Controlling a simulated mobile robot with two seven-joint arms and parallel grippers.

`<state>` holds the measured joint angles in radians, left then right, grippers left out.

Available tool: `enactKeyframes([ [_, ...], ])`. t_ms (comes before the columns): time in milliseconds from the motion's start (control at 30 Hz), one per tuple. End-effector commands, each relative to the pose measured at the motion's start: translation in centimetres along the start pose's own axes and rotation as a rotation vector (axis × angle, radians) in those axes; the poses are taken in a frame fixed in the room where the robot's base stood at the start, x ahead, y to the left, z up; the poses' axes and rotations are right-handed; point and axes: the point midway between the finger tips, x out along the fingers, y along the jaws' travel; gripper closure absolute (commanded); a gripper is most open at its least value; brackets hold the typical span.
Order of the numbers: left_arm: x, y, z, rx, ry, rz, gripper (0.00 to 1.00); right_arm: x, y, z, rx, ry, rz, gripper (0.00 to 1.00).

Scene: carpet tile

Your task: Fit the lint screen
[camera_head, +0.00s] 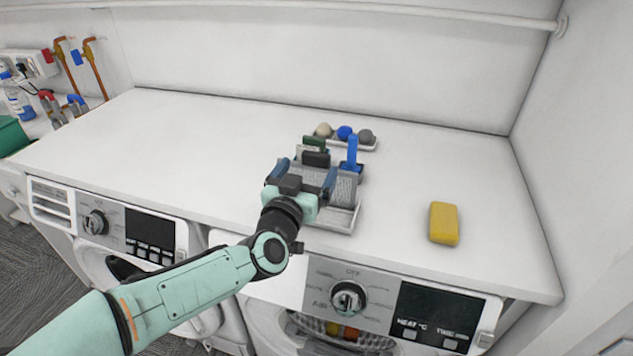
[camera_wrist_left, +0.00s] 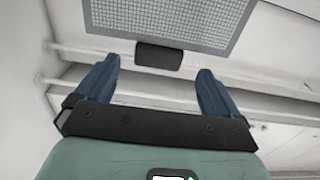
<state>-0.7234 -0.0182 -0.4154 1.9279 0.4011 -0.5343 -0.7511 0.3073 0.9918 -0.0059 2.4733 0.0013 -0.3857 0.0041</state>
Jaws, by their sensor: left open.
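My left gripper (camera_head: 306,174) is open over the middle of the white worktop, its two blue fingers apart. In the left wrist view the lint screen, a grey mesh panel in a pale frame (camera_wrist_left: 170,22), lies beyond the fingertips (camera_wrist_left: 158,75). Its dark tab (camera_wrist_left: 158,57) sits ahead of the gap between the fingers, with no contact visible. In the head view a dark block (camera_head: 316,158), probably this tab, shows just past the gripper. Grey meshed material (camera_head: 345,188) shows beside the right finger, partly hidden. My right gripper is not in view.
A blue upright piece (camera_head: 352,153) and a dark green block (camera_head: 314,143) stand close beyond the gripper. Behind them, several balls (camera_head: 345,132) sit on a small tray. A yellow block (camera_head: 443,223) lies right. The worktop's left (camera_head: 180,140) is clear; walls bound the back and right.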

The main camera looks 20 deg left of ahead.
Motion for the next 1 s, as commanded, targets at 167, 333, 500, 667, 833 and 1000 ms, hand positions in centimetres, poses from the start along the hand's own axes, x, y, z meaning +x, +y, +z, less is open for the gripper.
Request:
enactKeyframes([
  [167, 1.3, 0.1, -0.3, 0.001, 0.000, 0.001, 0.04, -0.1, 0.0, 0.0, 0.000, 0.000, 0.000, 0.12],
  [333, 3.8, 0.3, -1.1, 0.004, 0.000, 0.000, 0.04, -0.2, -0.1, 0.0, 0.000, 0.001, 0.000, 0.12],
  [500, 5.4, 0.2, -0.9, 0.002, 0.000, -0.001, 0.04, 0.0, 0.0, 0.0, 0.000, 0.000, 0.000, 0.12],
  [667, 5.6, 0.2, -0.9, 0.001, -0.001, 0.000, 0.04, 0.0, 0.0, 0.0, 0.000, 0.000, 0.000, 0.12],
  [833, 5.5, 0.2, -0.9, 0.000, -0.001, 0.000, 0.27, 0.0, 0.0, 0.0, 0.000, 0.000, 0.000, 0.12],
  [1000, 5.5, 0.2, -1.0, 0.000, -0.001, 0.000, 0.79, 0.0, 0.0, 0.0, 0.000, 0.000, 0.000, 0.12],
])
